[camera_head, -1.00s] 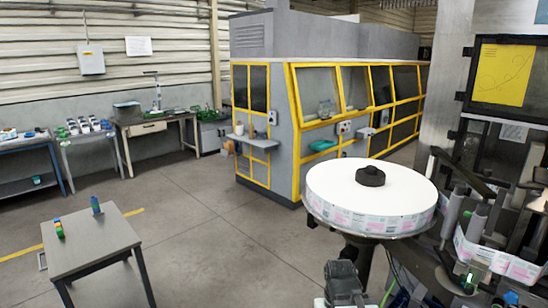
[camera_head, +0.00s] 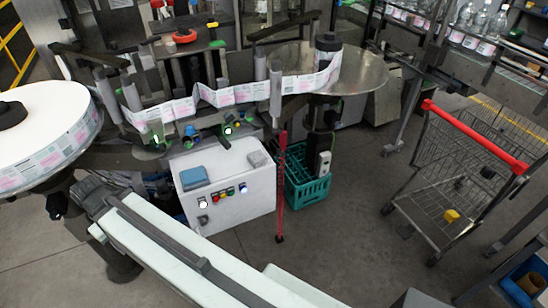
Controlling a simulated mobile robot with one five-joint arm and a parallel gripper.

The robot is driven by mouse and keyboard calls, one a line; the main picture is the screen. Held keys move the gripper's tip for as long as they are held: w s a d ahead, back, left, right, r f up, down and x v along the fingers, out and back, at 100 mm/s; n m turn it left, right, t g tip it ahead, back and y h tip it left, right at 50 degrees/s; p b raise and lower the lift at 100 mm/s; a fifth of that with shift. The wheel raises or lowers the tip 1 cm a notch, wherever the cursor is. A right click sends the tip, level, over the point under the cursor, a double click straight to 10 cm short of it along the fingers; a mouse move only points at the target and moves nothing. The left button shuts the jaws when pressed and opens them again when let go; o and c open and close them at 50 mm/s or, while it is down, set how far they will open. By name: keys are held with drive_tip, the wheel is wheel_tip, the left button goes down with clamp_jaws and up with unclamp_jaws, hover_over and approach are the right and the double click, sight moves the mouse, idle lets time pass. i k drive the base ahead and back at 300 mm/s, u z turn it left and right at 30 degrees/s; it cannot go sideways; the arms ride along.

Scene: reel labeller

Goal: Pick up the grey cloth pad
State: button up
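A small grey pad (camera_head: 259,159) lies on top of the white control box, near its right back corner. My arm reaches from the bottom of the view up to the left. Its dark end, my gripper (camera_head: 90,196), is below the large label reel and left of the box, well apart from both pads. Its fingers cannot be made out, so open or shut does not show.
The white control box (camera_head: 232,203) has coloured buttons on its front. A teal crate (camera_head: 307,187) and a red post (camera_head: 281,190) stand right of it. The label reel (camera_head: 45,140) and the label web (camera_head: 230,95) hang above. A shopping cart (camera_head: 455,185) stands at right, with bare floor between.

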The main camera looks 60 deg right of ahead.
sight(257, 159)
drive_tip(key=z, duration=1.45)
drive_tip(key=k, duration=0.4)
drive_tip(key=z, duration=0.15)
